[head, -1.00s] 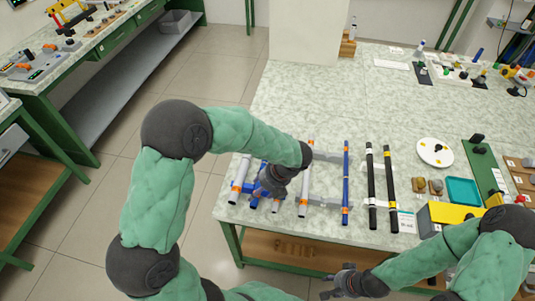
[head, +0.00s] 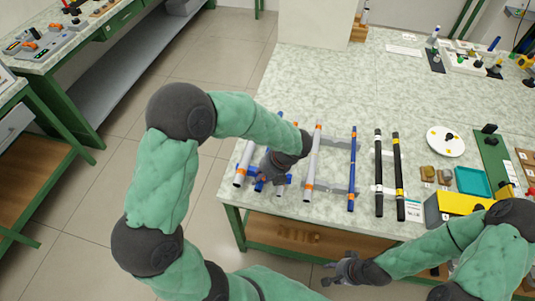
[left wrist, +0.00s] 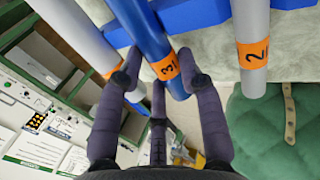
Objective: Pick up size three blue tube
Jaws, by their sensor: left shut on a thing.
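The blue tube with an orange band marked 3 (left wrist: 148,32) runs between the fingers of my left gripper (left wrist: 165,80) in the left wrist view. The left gripper is shut on it just around the band. In the head view my left gripper (head: 266,178) is down at the tubes near the table's front edge and hides most of this tube. A white tube marked 2 (left wrist: 250,20) lies to its right in the wrist view, and another white tube (left wrist: 75,30) to its left. My right gripper (head: 330,273) is open and empty, in front of the table and below its top.
Another blue tube (head: 353,165) and two black tubes (head: 378,170) (head: 398,170) lie to the right on the rack. A white plate (head: 435,146), a teal tray (head: 473,182) and a yellow-topped box (head: 460,204) stand farther right. The table's back middle is clear.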

